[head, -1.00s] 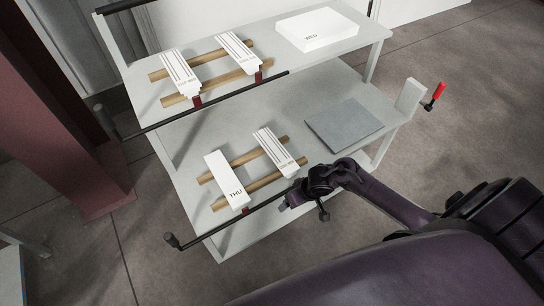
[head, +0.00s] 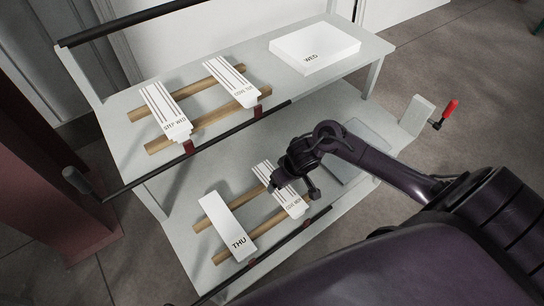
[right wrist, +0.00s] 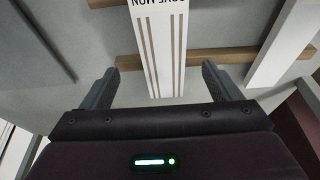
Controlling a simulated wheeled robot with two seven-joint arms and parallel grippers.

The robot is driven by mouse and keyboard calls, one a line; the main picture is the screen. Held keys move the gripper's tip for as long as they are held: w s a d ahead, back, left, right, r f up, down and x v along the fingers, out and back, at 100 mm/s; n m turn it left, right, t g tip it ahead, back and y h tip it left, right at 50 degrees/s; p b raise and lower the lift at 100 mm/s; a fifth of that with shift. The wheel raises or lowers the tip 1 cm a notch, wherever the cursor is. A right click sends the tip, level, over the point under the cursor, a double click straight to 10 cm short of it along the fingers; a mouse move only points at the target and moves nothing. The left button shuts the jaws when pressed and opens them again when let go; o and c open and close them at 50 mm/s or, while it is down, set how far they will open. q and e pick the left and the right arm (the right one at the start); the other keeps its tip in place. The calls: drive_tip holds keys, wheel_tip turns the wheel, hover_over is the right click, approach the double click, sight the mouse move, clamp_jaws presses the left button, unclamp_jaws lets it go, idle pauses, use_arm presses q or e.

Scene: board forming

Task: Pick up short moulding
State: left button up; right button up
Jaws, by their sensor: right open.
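A white grooved moulding labelled COVE MON (head: 292,201) lies across two wooden rails on the lower shelf. My right gripper (head: 275,184) is over its far part and hides some of it. In the right wrist view the same moulding (right wrist: 160,50) lies between the two spread fingers of the gripper (right wrist: 160,82), with a gap on each side. The gripper is open and holds nothing. Two similar mouldings, STEP WED (head: 164,110) and COVE TUE (head: 232,80), lie on rails on the upper shelf. My left gripper is out of view.
A plain white piece marked THU (head: 227,226) lies beside the moulding on the lower rails. A white block marked WED (head: 314,49) sits on the upper shelf. A grey plate (head: 367,132) lies behind my arm. A dark bar (head: 190,155) runs along the upper shelf's front.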

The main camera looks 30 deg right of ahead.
sight(283, 190)
drive_tip(key=x, duration=0.1)
drive_tip(key=b+x, duration=0.1)
drive_tip(key=x, duration=0.1)
drive_tip(key=shift+s+a+f, duration=0.1)
drive_tip(key=shift+s+f, duration=0.05)
drive_tip(key=shift+f, duration=0.3)
drive_tip(key=b+x, duration=0.1)
drive_tip(key=x, duration=0.1)
drive_tip(key=shift+w+a+f, duration=0.15)
drive_tip(key=shift+w+f, duration=0.05)
drive_tip(key=shift+f, duration=0.1)
drive_tip(key=shift+w+f, duration=0.15)
drive_tip(key=shift+f, duration=0.25)
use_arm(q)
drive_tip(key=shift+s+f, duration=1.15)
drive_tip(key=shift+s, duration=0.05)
use_arm(e)
drive_tip(key=c, duration=1.4)
